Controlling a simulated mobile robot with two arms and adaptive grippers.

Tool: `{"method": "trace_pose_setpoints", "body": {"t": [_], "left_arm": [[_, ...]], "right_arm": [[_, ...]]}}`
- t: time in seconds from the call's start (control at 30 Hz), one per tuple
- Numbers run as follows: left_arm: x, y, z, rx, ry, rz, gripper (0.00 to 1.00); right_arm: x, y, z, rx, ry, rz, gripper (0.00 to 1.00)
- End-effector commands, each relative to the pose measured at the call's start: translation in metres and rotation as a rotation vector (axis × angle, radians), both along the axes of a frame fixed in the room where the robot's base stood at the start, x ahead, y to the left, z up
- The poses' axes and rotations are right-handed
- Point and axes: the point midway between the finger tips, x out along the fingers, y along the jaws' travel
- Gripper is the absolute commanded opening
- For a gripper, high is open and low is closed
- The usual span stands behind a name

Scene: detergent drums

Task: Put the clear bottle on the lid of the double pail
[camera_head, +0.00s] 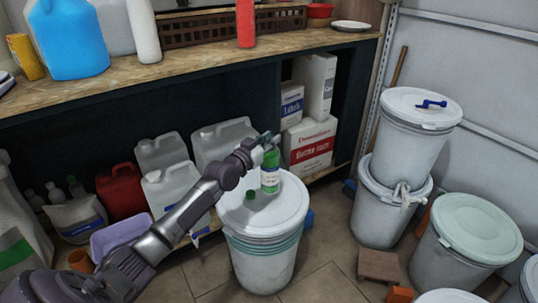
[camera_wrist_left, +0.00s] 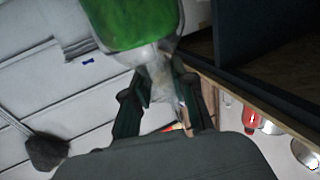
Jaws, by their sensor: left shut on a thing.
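The clear bottle (camera_head: 270,172) has a green upper part and a pale label. My left gripper (camera_head: 266,142) is shut on its top end and holds it roughly upright. In the left wrist view the bottle (camera_wrist_left: 135,22) shows large and green, its clear narrow end between the fingers (camera_wrist_left: 160,95). My right gripper is not in view.
A small dark green spot or thing (camera_head: 250,194) shows on the lid. Two stacked white pails (camera_head: 412,140) and a green-lidded pail (camera_head: 470,235) stand at the right. White canisters (camera_head: 170,185) and boxes (camera_head: 312,145) fill the low shelf behind.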

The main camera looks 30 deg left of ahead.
Motion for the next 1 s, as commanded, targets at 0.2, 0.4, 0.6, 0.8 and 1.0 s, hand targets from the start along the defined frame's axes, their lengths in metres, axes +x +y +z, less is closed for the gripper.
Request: {"method": "trace_pose_setpoints", "body": {"t": [0.2, 0.4, 0.6, 0.8, 1.0], "left_arm": [[0.0, 0.003, -0.01, -0.001, -0.004, 0.001, 0.0], [0.0, 0.003, -0.038, 0.001, -0.004, 0.002, 0.0], [0.0, 0.002, -0.038, 0.0, -0.006, 0.001, 0.0], [0.0, 0.002, -0.04, 0.0, -0.005, 0.001, 0.0], [0.0, 0.002, -0.043, 0.0, 0.001, 0.001, 0.5]], "right_arm": [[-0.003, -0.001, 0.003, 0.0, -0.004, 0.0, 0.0], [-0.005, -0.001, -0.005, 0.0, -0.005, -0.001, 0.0], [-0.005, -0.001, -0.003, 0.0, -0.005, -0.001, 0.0], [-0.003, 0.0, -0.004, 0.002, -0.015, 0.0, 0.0], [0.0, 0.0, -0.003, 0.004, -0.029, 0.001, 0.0]]}}
